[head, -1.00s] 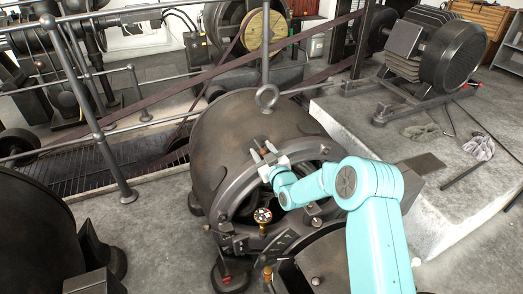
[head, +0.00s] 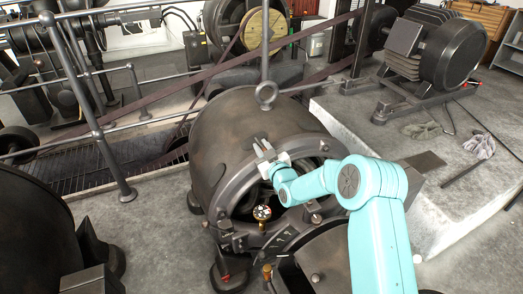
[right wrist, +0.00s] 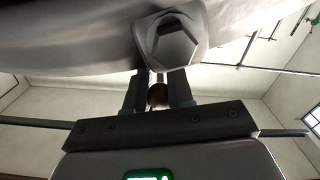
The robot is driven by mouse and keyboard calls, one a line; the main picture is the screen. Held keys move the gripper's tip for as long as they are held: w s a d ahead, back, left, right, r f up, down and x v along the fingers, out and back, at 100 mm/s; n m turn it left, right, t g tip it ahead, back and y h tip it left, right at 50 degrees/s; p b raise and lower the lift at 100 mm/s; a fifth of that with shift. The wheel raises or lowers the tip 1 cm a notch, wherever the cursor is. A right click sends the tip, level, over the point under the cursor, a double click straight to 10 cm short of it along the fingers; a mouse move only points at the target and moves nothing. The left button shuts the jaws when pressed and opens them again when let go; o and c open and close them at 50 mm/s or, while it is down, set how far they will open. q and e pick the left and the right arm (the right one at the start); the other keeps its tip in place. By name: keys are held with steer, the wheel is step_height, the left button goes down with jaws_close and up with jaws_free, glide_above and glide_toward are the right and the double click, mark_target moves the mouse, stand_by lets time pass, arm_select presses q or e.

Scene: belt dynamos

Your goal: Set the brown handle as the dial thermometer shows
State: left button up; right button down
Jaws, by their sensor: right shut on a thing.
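The dial thermometer (head: 262,213) is a small round gauge with a dark and light face on a brass stem, low at the front of the dynamo housing (head: 240,120). Its reading is too small to make out. My right gripper (head: 262,145) is at the upper front rim of the housing, above the gauge. In the right wrist view its fingers (right wrist: 158,88) are shut on a small brown piece, the brown handle (right wrist: 158,96), mostly hidden between them. In the head view the handle is hidden by the fingers. My left gripper is not in view.
A large hex bolt (right wrist: 172,42) is close beyond the fingers in the wrist view. Railings (head: 85,95) run at left. A motor (head: 450,52) and gloves (head: 479,145) are on the raised slab at right.

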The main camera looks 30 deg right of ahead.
steer(key=shift+s, duration=0.25)
steer(key=c, duration=1)
jaws_free()
steer(key=shift+w, duration=0.1)
steer(key=s, duration=1.1)
steer(key=s+a, duration=0.1)
steer(key=s, duration=0.4)
steer(key=shift+s, duration=0.15)
